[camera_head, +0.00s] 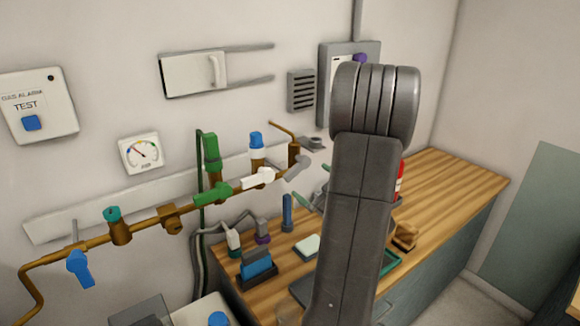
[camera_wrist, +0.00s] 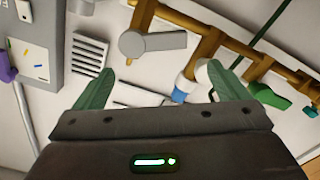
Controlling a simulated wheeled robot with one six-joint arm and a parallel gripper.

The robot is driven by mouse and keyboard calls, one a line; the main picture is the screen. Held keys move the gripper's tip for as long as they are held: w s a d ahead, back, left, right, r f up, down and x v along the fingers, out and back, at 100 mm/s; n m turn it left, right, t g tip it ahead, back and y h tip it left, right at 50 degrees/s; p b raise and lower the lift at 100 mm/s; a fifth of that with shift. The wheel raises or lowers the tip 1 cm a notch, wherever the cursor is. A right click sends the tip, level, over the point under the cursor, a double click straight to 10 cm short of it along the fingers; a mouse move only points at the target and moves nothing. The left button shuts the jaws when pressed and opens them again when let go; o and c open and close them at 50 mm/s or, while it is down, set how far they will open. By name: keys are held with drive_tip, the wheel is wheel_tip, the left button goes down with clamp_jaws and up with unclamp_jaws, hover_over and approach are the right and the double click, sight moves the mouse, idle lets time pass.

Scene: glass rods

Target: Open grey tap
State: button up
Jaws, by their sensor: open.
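The grey tap (camera_head: 297,169) is at the right end of the brass pipe on the wall, its short grey lever slanting along the pipe. In the wrist view the grey tap (camera_wrist: 150,43) has a round hub and a lever pointing right. It lies ahead of my gripper (camera_wrist: 160,65), between the lines of the two green fingers. The fingers are spread and empty, with the tap beyond their tips and apparently not touched. In the head view my arm hides most of the gripper; a green finger (camera_head: 304,203) shows left of it, below the tap.
Left of the grey tap are a white tap (camera_head: 259,179), a green tap (camera_head: 213,192) and a blue tap (camera_head: 80,268). A pressure gauge (camera_head: 141,153) hangs above the pipe. A wooden counter (camera_head: 450,190) with small items stands below.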

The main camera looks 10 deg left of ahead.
sight(295, 171)
drive_tip(key=p+x, duration=0.2)
drive_tip(key=x, duration=0.7)
drive_tip(key=shift+w+a+f+p, duration=0.1)
drive_tip(key=shift+w+a+p, duration=0.15)
drive_tip(key=shift+p, duration=0.05)
drive_tip(key=c, duration=1.4)
